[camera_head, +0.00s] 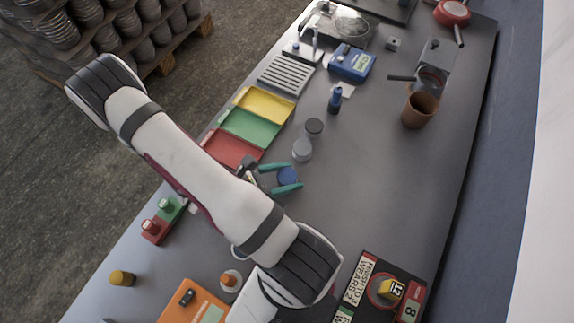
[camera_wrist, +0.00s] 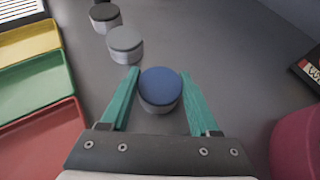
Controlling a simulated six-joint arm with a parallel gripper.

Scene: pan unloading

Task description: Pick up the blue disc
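The blue disc (camera_wrist: 160,86) is a short round piece with a blue top and a grey side. It stands on the grey table between the two green fingers of my gripper (camera_wrist: 162,95) in the wrist view. The fingers are open, with a gap visible on each side of the disc near the tips. In the head view the blue disc (camera_head: 288,177) shows between the green fingertips of my gripper (camera_head: 287,180), partly covered by them.
A light grey disc (camera_wrist: 125,44) and a dark disc (camera_wrist: 105,17) stand just beyond. Yellow (camera_head: 264,104), green (camera_head: 250,127) and red (camera_head: 232,148) trays lie to the left. A blue bottle (camera_head: 335,100) stands further back. The table right of the discs is clear.

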